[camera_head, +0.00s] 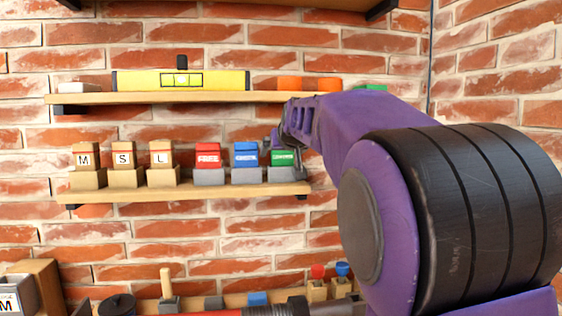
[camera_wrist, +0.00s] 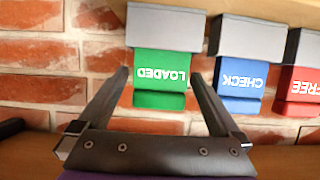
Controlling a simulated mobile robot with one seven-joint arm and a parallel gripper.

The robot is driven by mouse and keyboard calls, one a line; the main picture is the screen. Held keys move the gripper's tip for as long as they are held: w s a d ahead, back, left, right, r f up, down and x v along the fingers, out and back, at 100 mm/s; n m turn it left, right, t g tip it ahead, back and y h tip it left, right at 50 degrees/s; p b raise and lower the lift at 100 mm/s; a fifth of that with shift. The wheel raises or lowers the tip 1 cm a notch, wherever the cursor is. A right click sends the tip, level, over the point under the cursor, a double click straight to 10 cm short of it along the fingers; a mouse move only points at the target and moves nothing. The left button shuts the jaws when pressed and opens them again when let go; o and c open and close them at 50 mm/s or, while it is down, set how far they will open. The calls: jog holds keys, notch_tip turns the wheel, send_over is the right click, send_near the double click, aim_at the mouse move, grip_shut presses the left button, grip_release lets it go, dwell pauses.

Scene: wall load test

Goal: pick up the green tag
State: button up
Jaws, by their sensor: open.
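The green tag (camera_wrist: 161,76), lettered LOADED, shows upside down in the wrist view in front of a grey block (camera_wrist: 165,27). In the head view the green tag (camera_head: 284,158) stands in its grey holder at the right end of the lower shelf (camera_head: 130,194). My gripper (camera_wrist: 162,82) is open, with one finger on each side of the green tag in the wrist view. I cannot tell whether a finger touches it. In the head view my gripper (camera_head: 276,140) is small and partly hidden by my purple arm.
The blue CHECK tag (camera_wrist: 240,80) and red FREE tag (camera_wrist: 299,83) stand beside the green one. Cardboard-coloured M, S and L blocks (camera_head: 123,160) fill the shelf's left. An upper shelf (camera_head: 200,97) holds a yellow level (camera_head: 140,80). A brick wall is close behind.

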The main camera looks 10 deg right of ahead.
jog(key=shift+s+r, duration=0.1)
jog(key=c, duration=1.3)
